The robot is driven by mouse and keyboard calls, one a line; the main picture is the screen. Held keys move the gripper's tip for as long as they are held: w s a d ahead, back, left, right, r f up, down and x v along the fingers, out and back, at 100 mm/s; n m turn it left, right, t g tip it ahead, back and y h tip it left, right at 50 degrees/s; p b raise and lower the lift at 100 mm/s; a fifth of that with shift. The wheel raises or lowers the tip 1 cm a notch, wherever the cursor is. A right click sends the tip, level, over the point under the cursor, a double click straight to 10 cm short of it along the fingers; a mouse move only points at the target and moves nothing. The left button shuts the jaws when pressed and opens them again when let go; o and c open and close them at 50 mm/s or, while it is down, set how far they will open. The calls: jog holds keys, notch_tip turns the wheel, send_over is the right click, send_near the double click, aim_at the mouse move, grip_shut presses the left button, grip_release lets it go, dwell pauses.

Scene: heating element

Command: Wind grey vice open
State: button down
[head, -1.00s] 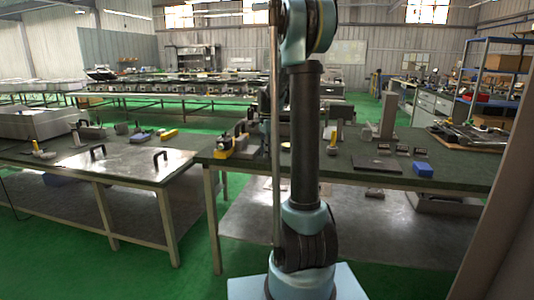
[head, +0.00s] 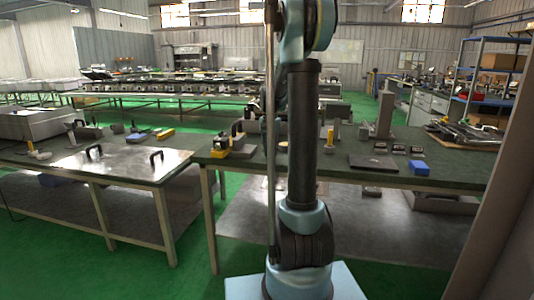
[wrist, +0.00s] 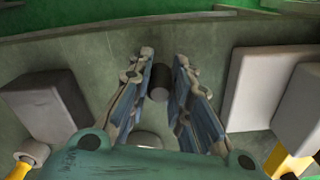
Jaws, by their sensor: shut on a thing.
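In the wrist view my gripper (wrist: 164,88) has its two blue-lined fingers closed around a dark, round handle end (wrist: 158,93). It appears to be the handle of the grey vice, seen end-on. The vice's body and jaws cannot be made out clearly, and I cannot tell how far open they are. In the head view my gripper and what it holds are hidden behind my arm over the green-topped workbench (head: 455,176).
In the wrist view a grey block (wrist: 48,108) is at left, and a pale block (wrist: 262,82) with a grey block (wrist: 302,108) at right. In the head view a blue box (head: 420,168) and a dark flat plate (head: 373,162) lie on the bench's right part.

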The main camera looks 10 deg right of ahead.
jog(key=d+n, duration=0.1)
jog(key=n, duration=0.1)
jog(key=d+n, duration=0.1)
jog(key=n, duration=0.1)
jog(key=shift+w+n, duration=0.1)
jog(key=shift+n, duration=0.2)
jog(key=n, duration=0.1)
jog(key=d+n, duration=0.1)
jog(key=n, duration=0.1)
jog(key=shift+w+d+n, duration=0.1)
jog(key=shift+w+n, duration=0.2)
jog(key=n, duration=0.2)
jog(key=w+d+n, duration=0.1)
jog(key=n, duration=0.1)
jog(key=shift+d, duration=0.1)
jog(key=shift+w+d+n, duration=0.2)
jog(key=shift+w+n, duration=0.2)
jog(key=shift+n, duration=0.65)
jog(key=shift+w+d+n, duration=0.15)
jog(key=shift+w+n, duration=0.2)
jog(key=shift+n, duration=0.7)
jog(key=shift+w, duration=0.1)
jog(key=c, duration=2.4)
grip_release()
jog(key=shift+r, duration=0.1)
jog(key=c, duration=1.4)
grip_release()
jog(key=shift+c, duration=0.2)
